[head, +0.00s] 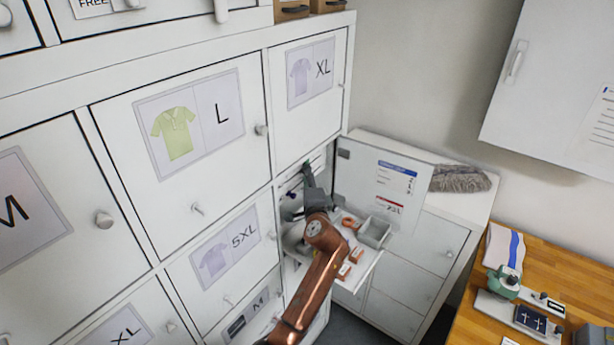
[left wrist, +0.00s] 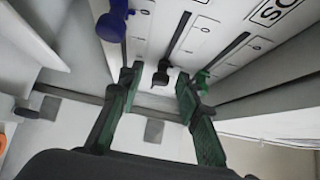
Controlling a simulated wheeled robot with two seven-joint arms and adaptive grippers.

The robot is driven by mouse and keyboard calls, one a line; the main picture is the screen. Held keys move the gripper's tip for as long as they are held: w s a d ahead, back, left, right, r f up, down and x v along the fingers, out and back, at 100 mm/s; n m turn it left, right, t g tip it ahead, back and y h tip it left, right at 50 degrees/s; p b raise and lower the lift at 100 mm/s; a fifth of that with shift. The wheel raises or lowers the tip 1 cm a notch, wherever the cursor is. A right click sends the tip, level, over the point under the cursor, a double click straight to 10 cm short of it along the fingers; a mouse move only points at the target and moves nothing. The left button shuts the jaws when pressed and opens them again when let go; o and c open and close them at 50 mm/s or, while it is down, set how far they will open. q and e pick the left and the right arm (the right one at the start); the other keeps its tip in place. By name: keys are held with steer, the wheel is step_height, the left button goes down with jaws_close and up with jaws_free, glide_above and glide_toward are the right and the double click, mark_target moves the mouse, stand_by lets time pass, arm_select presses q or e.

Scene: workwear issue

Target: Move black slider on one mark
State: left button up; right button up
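The black slider (left wrist: 160,75) is a small dark knob at the lower end of the middle slot on a white marked panel (left wrist: 222,24) in the left wrist view. My left gripper (left wrist: 158,84) is open, with one green-padded finger on each side of the black slider; I cannot tell whether either touches it. In the head view my left gripper (head: 307,172) reaches into the open locker compartment, and the slider is hidden there. My right gripper is not in view.
The open locker door (head: 380,185) stands right of my arm. A grey bin (head: 374,232) sits on the shelf below.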

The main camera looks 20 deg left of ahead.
arm_select(q)
jaws_close()
stand_by(0.3)
stand_by(0.4)
